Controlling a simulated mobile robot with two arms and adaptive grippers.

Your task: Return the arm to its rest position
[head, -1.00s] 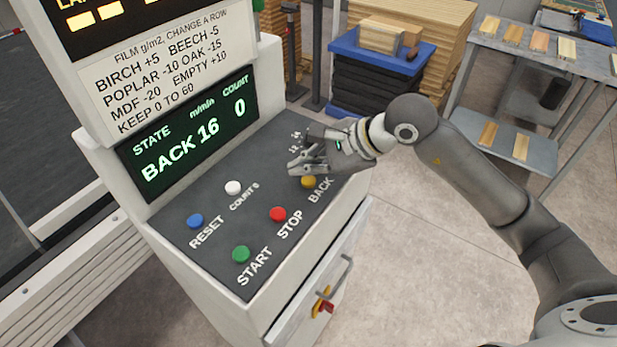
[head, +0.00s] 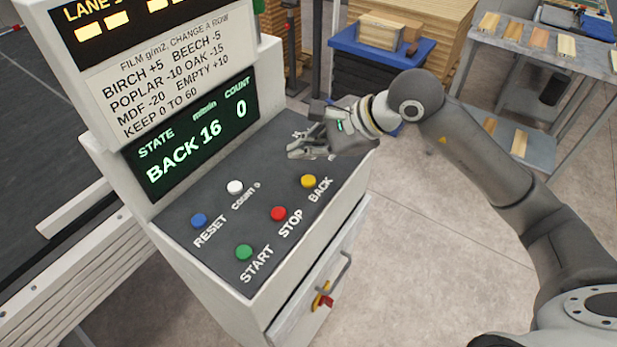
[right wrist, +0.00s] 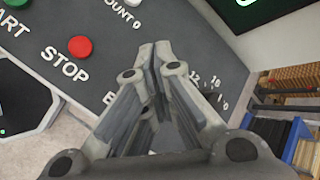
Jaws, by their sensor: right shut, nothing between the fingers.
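My right arm (head: 495,172) reaches in from the right side of the head view. Its gripper (head: 292,153) is over the far right part of the control panel (head: 185,185), beyond the yellow BACK button (head: 308,181). The fingers are shut and empty, and the button shows clear of them. In the right wrist view the closed fingers (right wrist: 158,50) point across the panel and hide most of the BACK label. A dial scale with numbers shows beside them. My left gripper is not in view.
The panel carries red STOP (head: 279,213), green START (head: 244,252), blue RESET (head: 199,220) and white COUNT 0 (head: 235,187) buttons. The screen (head: 190,146) reads BACK 16, count 0. A blue pallet table (head: 385,50) and grey shelf (head: 540,60) stand behind; floor at right is clear.

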